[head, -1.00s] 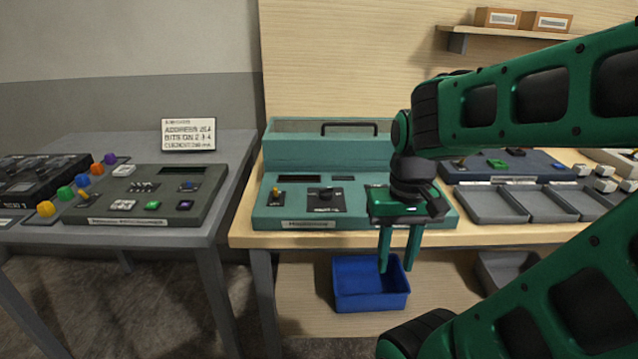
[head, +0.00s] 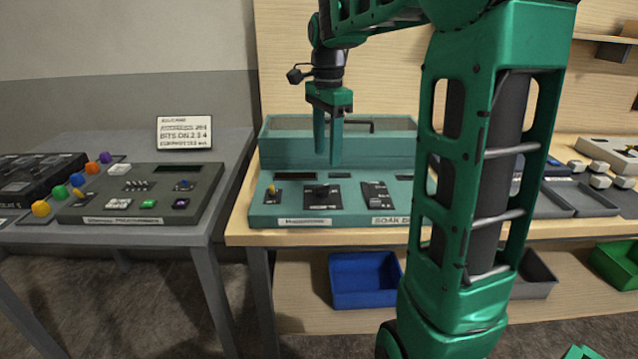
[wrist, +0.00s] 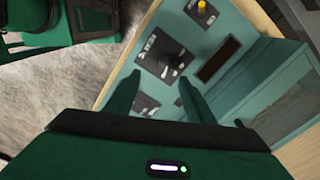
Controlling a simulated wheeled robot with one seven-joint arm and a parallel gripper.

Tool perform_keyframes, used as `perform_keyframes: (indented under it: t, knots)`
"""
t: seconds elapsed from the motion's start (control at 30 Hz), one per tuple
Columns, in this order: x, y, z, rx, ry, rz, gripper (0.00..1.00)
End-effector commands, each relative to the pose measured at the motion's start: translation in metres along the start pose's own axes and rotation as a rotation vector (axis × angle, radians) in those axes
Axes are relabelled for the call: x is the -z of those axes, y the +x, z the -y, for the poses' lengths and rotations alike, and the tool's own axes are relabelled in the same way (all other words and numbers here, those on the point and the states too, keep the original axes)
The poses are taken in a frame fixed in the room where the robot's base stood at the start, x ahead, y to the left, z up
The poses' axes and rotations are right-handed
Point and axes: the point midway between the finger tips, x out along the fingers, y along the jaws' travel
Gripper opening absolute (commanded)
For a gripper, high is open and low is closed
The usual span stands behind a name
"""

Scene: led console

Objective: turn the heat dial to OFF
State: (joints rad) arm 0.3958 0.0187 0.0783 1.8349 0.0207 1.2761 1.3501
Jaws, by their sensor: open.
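A teal console (head: 262,216) stands on the wooden bench. A black dial (head: 320,191) sits on a dark plate near the middle of its sloped face; its lettering is too small to read, so I cannot confirm that it is the heat dial or its setting. The dial also shows in the wrist view (wrist: 172,62), just beyond the fingertips. My gripper (head: 328,158) is open and empty, pointing down above the console. It appears apart from the dial. In the wrist view its two fingers (wrist: 157,82) are spread.
A yellow-tipped toggle (head: 271,190) is left of the dial, and another dark control plate (head: 378,194) is right of it. The console's raised rear box (head: 285,150) has a black handle. A grey console (head: 75,215) stands on the left table. A blue bin (head: 365,280) sits below.

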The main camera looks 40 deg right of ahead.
Motion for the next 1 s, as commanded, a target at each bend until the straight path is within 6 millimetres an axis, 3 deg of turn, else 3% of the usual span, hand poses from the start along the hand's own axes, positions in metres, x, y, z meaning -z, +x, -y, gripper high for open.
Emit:
perform_keyframes:
  t: [0.1,0.27,0.7,1.0]
  knots:
    - [-0.001,-0.003,0.015,0.002,0.064,0.006,0.49]
    - [-0.001,0.005,0.018,-0.001,0.086,0.009,0.49]
    - [-0.002,0.078,0.017,-0.002,0.085,0.009,0.49]
    - [-0.001,0.103,0.018,0.001,0.085,0.008,0.49]
